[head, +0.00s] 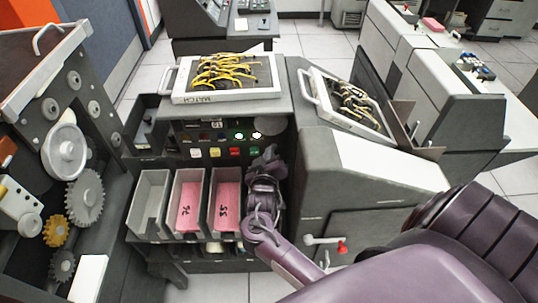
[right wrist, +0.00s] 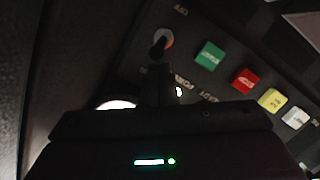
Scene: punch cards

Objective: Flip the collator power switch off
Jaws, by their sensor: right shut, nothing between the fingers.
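The collator (head: 292,115) stands in the middle of the head view, with a control panel on its front. The power switch (right wrist: 162,42), a small dark lever on a round metal base, shows at the top of the right wrist view. My gripper hides it in the head view. My right gripper (head: 264,160) is at the right end of the panel's button row. Its fingers (right wrist: 158,75) are shut and empty, with the tips just below the lever in the wrist view. I cannot tell whether they touch it. My left gripper is not in view.
A green button (right wrist: 209,55) and a red button (right wrist: 245,80) lie beside the switch, with yellow and white ones beyond. Pink cards (head: 228,198) lie in pockets below. A wired plugboard (head: 226,97) lies on top.

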